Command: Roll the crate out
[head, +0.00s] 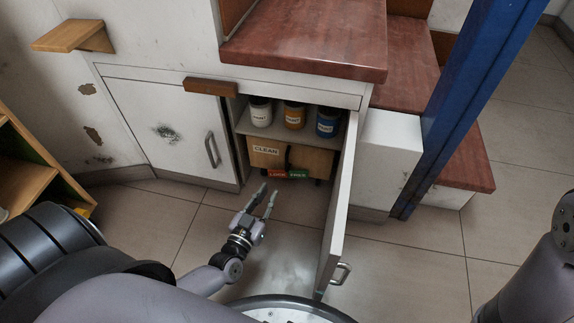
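The crate (312,162) is a light wooden box with a "CLEAN" label (265,150) on its front. It stands on the floor inside the open cabinet under the stairs, below a shelf. Small red (276,174) and green (299,174) pieces show low at its front; I cannot tell what they are. Dark shapes under it may be casters. My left gripper (268,192) is open and empty, in front of the crate's lower left part and apart from it. My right gripper is out of view; only part of the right arm shows at the right edge.
The cabinet door (341,205) stands open on the right, jutting toward me, with a handle (341,274). Several paint jars (294,117) stand on the shelf (280,135). A closed door (172,135) is on the left. A blue post (466,95) rises at the right.

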